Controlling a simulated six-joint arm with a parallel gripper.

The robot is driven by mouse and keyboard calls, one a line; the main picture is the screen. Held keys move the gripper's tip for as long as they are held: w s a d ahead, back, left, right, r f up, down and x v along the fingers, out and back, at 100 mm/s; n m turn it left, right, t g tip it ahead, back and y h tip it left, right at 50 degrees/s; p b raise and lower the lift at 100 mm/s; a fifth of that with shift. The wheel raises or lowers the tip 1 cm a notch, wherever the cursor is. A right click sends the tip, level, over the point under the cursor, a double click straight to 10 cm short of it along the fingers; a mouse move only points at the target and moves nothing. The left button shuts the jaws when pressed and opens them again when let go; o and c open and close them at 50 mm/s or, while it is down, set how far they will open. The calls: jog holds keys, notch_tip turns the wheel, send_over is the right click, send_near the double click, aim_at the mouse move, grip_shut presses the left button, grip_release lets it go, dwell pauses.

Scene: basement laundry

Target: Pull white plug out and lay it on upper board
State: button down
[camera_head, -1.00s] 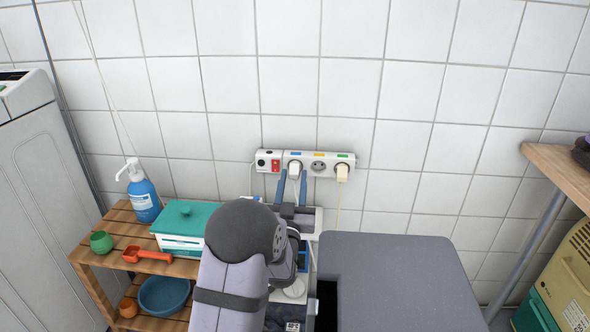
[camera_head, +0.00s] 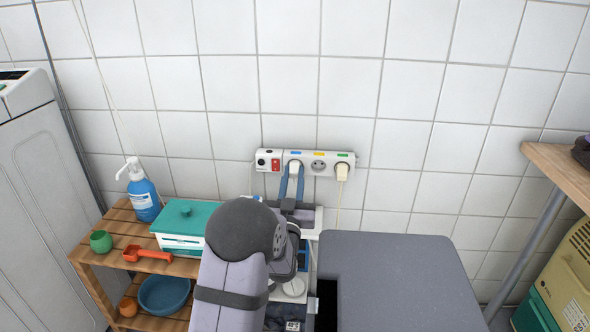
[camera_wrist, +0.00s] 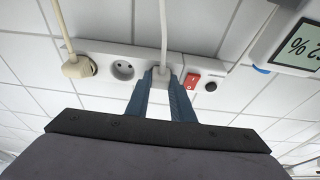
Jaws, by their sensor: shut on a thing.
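The white plug (camera_head: 294,168) sits in the white socket strip (camera_head: 333,157) on the tiled wall, below the blue mark. It also shows in the wrist view (camera_wrist: 161,77), with its white cord running upward there. My gripper (camera_head: 293,176) has its two blue fingers shut on the plug, one on each side; this shows in the wrist view too (camera_wrist: 161,83). The plug is still against the strip. The upper board (camera_head: 127,231) of the wooden rack is at the left, with bare slats between the things on it.
A cream plug (camera_head: 342,173) is in the strip's right end, beside an empty socket (camera_head: 319,166). A red switch (camera_head: 276,165) is left of the white plug.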

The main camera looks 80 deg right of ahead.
jog(key=shift+a, duration=0.4)
jog(key=shift+a, duration=0.35)
jog(key=shift+a, duration=0.35)
jog(key=shift+a, duration=0.35)
jog(key=shift+a, duration=2.3)
jog(key=shift+b, duration=0.35)
notch_tip(320, 180, down, 10)
jog(key=s+b, duration=0.1)
jog(key=b, duration=0.8)
jog(key=shift+s+a+f, duration=0.1)
jog(key=shift+a, duration=0.05)
